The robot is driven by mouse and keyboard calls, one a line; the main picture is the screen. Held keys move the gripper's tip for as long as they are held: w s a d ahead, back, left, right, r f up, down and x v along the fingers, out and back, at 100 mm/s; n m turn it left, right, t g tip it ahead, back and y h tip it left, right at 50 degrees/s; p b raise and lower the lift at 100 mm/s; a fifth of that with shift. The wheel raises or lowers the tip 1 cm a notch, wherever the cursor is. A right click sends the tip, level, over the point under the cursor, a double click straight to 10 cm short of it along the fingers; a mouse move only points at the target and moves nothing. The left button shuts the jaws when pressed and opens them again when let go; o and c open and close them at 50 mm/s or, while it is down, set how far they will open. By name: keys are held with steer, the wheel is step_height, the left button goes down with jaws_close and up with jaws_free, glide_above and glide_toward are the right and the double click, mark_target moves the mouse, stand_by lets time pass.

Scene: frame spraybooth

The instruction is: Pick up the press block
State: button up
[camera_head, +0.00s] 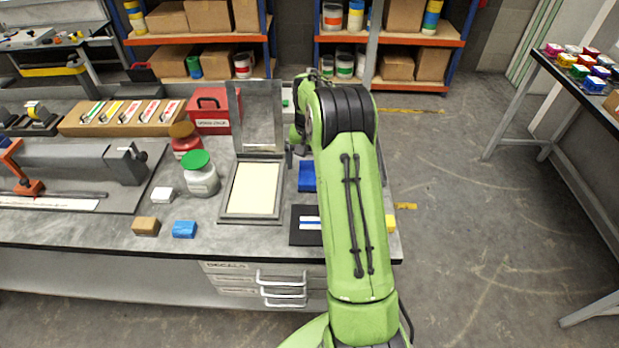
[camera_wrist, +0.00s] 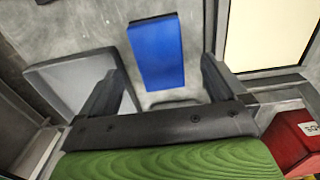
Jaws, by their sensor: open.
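A blue block with a dark edge, which I take to be the press block (camera_wrist: 158,52), lies on the grey bench below my gripper in the wrist view. In the head view the same block (camera_head: 307,177) shows partly, just right of the cream-screened frame (camera_head: 254,188), with my arm covering its right side. My gripper (camera_wrist: 159,70) is open, with one finger on either side of the block's near end in the picture. Nothing is held between the fingers. In the head view my arm hides most of the gripper.
A grey tray (camera_wrist: 75,82) lies left of the block in the wrist view. A red toolbox (camera_head: 210,112), a green-lidded jar (camera_head: 201,178) and small brown (camera_head: 146,227), blue (camera_head: 184,229) and white (camera_head: 162,195) blocks stand on the bench. A dark mat (camera_head: 301,237) lies near its front edge.

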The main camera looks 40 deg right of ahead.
mark_target(309, 172)
steer(key=f, duration=0.5)
steer(key=shift+w+d+f+b, duration=0.1)
steer(key=shift+d+b, duration=0.1)
steer(key=shift+b, duration=0.15)
steer(key=c, duration=1.2)
